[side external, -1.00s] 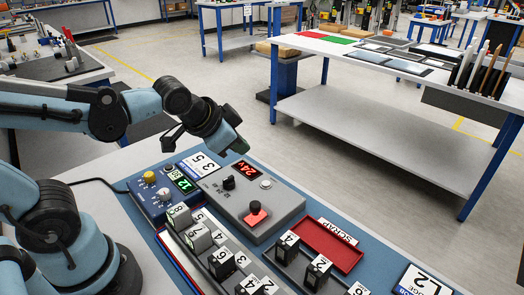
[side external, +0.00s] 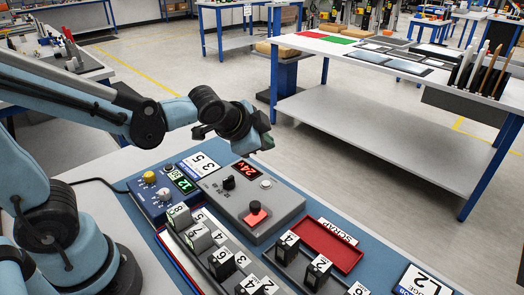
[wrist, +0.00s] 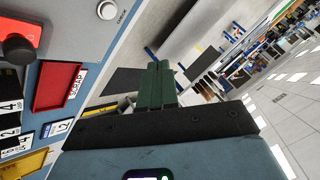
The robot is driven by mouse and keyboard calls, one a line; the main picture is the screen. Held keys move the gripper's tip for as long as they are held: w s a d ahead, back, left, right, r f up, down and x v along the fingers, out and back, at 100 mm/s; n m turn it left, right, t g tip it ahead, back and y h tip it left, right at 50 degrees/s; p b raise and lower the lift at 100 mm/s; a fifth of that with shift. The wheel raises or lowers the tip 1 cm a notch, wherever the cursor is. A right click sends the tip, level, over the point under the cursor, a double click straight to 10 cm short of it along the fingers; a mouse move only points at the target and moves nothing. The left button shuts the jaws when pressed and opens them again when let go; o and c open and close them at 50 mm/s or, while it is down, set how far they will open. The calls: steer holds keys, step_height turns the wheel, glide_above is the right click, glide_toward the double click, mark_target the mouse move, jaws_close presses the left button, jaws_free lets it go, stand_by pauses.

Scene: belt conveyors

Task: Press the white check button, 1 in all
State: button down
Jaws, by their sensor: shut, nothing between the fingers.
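The white check button (side external: 266,184) is a small round button on the grey control box (side external: 245,216), right of its black knob. It also shows at the top of the wrist view (wrist: 107,10), with small lettering beside it. My gripper (wrist: 159,64) has its two dark green fingers together, with nothing between them. In the side view the gripper end of my arm (side external: 262,131) is up in the air behind and above the grey box, clear of the button. The fingertips are hard to make out there.
The grey box also carries a red display (side external: 245,170) and a black knob on a red square (side external: 256,211). A blue box (side external: 150,205) with knobs stands left. A red scrap tray (side external: 326,246) and several numbered blocks lie in front.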

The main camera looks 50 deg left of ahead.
mark_target(264, 185)
steer(key=shift+f, duration=4.2)
steer(key=shift+f, duration=0.1)
steer(key=shift+f, duration=0.3)
steer(key=shift+f, duration=0.4)
steer(key=shift+r, duration=0.8)
steer(key=shift+r, duration=0.1)
steer(key=shift+r, duration=2.45)
